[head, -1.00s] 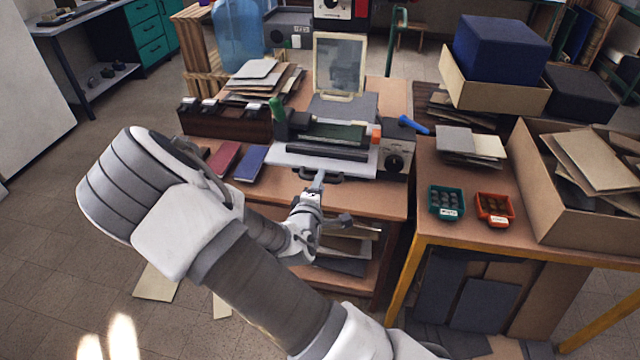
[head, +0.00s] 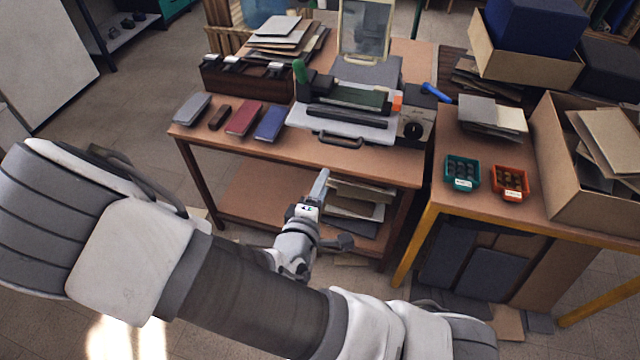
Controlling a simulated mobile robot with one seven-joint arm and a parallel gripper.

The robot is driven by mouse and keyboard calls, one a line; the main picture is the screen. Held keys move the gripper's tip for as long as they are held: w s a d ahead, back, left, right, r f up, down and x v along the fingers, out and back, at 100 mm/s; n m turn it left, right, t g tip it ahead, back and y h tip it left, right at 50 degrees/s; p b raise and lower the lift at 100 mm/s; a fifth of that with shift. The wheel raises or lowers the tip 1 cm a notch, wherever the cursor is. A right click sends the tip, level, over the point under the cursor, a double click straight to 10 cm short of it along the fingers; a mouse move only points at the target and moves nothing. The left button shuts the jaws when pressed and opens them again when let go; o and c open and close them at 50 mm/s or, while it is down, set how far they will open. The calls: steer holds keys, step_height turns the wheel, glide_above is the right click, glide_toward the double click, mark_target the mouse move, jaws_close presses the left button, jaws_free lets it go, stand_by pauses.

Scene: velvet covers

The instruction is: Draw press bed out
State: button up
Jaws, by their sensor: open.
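The press stands on the wooden table, with a pale flat press bed (head: 296,122) low at its front. Dark green and black bars lie across the press above the bed. A grey control box with a black knob (head: 414,130) is at its right. My gripper (head: 321,183) is open and empty, in front of the table and below the handle, apart from it. Its fingers are seen edge on, so the gap between them is hard to see.
Several small books, among them a red one (head: 244,119) and a blue one (head: 270,124), lie left of the press. Boards lie on the lower shelf (head: 262,198). The right table (head: 480,214) holds a teal tray (head: 462,172), an orange tray (head: 510,181) and a cardboard box (head: 572,215).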

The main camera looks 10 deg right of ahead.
steer(key=shift+p+v, duration=0.55)
steer(key=shift+v, duration=0.25)
steer(key=a+r+m+g+y, duration=0.3)
steer(key=a+m+g+y, duration=0.3)
steer(key=m+g+y, duration=0.15)
step_height(320, 180, up, 12)
steer(key=s+d+m+y, duration=0.2)
steer(key=d+m, duration=0.1)
steer(key=s+d+r+m+g+h, duration=0.1)
steer(key=s+d+r+m+h, duration=0.2)
steer(key=s+d+r, duration=0.6)
steer(key=s+d, duration=0.2)
steer(key=shift+s+d+h, duration=0.35)
